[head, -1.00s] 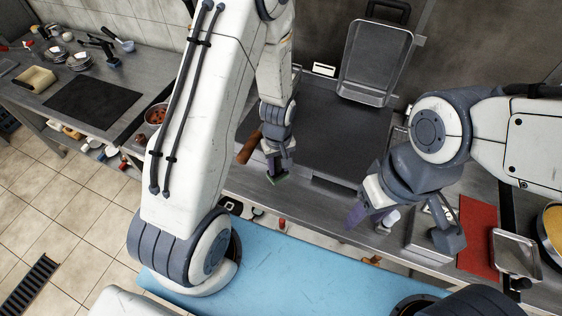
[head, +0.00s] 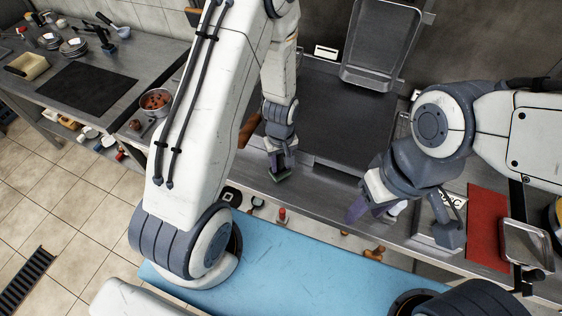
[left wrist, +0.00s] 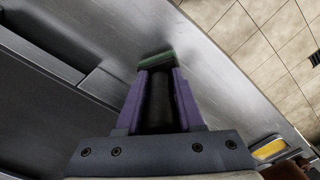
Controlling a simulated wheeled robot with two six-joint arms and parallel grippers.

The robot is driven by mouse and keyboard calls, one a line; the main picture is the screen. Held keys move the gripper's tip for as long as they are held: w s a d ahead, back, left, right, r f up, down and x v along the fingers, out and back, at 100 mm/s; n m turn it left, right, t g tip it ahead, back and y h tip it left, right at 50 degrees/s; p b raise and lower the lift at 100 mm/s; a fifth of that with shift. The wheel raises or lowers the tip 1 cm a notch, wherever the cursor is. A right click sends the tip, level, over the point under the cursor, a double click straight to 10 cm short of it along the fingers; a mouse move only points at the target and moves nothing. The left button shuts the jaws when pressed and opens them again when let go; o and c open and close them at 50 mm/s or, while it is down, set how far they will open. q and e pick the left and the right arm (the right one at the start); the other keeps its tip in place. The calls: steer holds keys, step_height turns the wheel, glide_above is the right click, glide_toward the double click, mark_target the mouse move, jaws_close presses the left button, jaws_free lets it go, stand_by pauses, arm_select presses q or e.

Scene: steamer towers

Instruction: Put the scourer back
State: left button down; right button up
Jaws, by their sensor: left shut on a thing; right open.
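The scourer is a small green pad (head: 281,177) at the fingertips of my left gripper (head: 279,171). In the left wrist view the green scourer (left wrist: 156,60) lies across the ends of the purple fingers (left wrist: 159,82), which are shut on it. It is close over the front strip of the steel counter (left wrist: 215,100); I cannot tell whether it touches. My right gripper (head: 374,208) is open and empty above the counter to the right, near a small white-topped container (head: 394,212), with its far finger partly hidden by the wrist.
A dark griddle plate (head: 330,120) and an upright metal tray (head: 382,45) stand behind. A red board (head: 487,228) and a small tray (head: 526,245) are at the right. A wooden-coloured roller (head: 250,130) is beside my left arm. A lower shelf holds small items (head: 282,215).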

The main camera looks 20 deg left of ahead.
arm_select(q)
steer(key=shift+f+b, duration=0.45)
steer(key=shift+f, duration=0.15)
stand_by(0.6)
steer(key=shift+c, duration=2.2)
jaws_free()
steer(key=shift+r, duration=0.1)
step_height(320, 180, up, 10)
steer(key=shift+r+b, duration=0.15)
steer(key=shift+b, duration=0.45)
steer(key=shift+r, duration=0.1)
step_height(320, 180, up, 4)
steer(key=p, duration=0.4)
steer(key=shift+r, duration=0.2)
